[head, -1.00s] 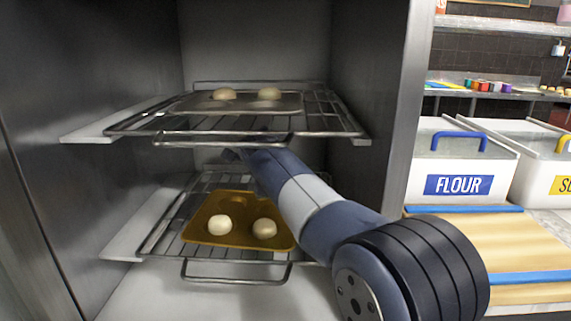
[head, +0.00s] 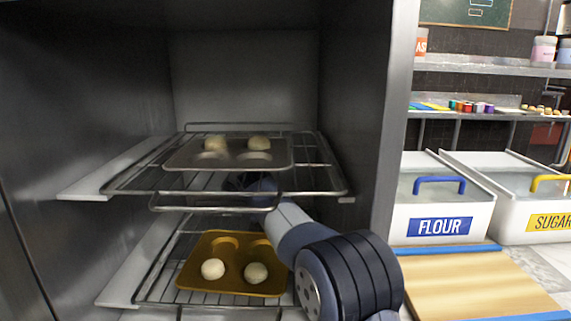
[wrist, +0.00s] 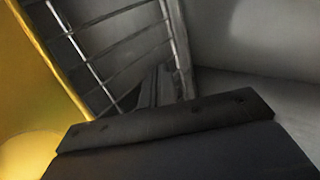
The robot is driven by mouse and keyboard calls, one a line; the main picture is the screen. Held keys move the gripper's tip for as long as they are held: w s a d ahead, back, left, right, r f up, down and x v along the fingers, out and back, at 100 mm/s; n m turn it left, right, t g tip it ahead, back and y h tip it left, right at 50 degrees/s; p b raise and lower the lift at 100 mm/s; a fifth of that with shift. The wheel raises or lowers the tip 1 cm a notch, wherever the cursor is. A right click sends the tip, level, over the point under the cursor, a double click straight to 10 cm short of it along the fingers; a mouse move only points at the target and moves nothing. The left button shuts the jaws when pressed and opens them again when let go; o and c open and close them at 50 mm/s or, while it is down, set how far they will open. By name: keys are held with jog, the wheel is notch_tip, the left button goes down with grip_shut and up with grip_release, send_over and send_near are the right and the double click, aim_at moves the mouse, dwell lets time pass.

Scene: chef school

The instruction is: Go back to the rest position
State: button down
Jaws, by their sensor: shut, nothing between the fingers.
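My gripper (head: 238,182) is inside the oven-like cabinet, between the upper and lower racks, partly hidden behind the upper rack's wires. It is shut and empty. In the wrist view, its dark fingers (wrist: 162,86) point towards rack wires and a grey wall. My arm slopes from the lower right up into the cabinet, over the right side of a golden tray (head: 196,284). That tray also shows close on the left in the wrist view (wrist: 38,62). It holds pale dough balls (head: 213,269), and one blurred ball (wrist: 30,155) shows in the wrist view.
The lower rack (head: 150,285) lies below my arm. The cabinet's right wall (head: 355,100) stands close to my arm. Flour (head: 440,228) and sugar bins stand outside, right.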

jog(key=shift+w+r+p, duration=0.15)
jog(key=shift+w+p, duration=1.8)
jog(key=shift+p+x, duration=0.35)
jog(key=shift+x, duration=0.55)
